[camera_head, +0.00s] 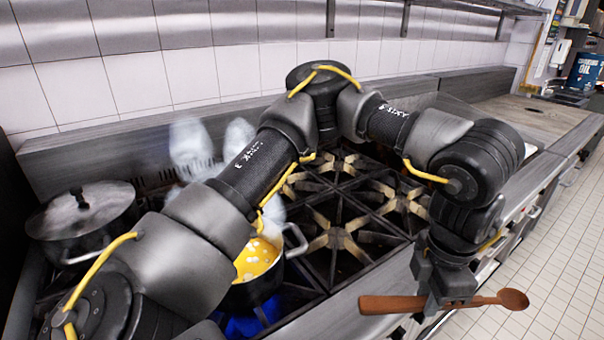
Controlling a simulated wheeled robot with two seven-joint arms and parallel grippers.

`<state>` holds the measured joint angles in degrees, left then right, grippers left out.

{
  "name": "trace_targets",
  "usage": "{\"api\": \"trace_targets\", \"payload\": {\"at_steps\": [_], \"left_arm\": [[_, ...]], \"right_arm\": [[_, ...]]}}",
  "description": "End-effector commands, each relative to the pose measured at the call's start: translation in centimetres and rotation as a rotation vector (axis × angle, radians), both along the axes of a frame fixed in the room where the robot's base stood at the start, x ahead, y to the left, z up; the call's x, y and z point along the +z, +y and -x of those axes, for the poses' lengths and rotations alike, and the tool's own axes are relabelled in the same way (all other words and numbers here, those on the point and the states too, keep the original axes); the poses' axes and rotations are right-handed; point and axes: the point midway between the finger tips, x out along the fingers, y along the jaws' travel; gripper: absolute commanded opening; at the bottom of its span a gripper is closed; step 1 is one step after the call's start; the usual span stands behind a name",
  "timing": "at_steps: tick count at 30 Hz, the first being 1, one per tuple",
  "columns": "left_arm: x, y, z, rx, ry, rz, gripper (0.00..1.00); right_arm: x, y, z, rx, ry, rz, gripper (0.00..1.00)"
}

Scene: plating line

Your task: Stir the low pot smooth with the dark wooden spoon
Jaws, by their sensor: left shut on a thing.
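The dark wooden spoon (393,304) lies roughly level in my left gripper (447,300). Its handle points left and its bowl points right, beyond the stove's front edge. The gripper is shut on the handle, pointing down. The low pot (264,288) stands on the stove at lower middle, well left of the spoon. It holds a yellow mix (257,260) with pale lumps. My left arm hides much of this pot. My right gripper is not in view.
A lidded pot (84,214) stands at the left of the stove. Blue flame (243,326) shows under the low pot, and steam (190,142) rises behind my arm. Empty burner grates (335,235) lie right of the low pot. A counter (530,118) continues at the right.

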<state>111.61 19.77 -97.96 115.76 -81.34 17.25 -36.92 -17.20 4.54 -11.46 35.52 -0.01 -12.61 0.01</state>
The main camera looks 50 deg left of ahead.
Motion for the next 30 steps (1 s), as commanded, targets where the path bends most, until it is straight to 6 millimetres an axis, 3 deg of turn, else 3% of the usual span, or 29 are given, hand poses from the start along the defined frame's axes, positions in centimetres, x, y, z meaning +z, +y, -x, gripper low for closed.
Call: {"api": "trace_targets", "payload": {"at_steps": [30], "left_arm": [[-6.8,7.9,4.6,-1.943,0.023,-0.022,0.00]], "right_arm": [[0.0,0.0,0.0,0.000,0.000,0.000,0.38]]}}
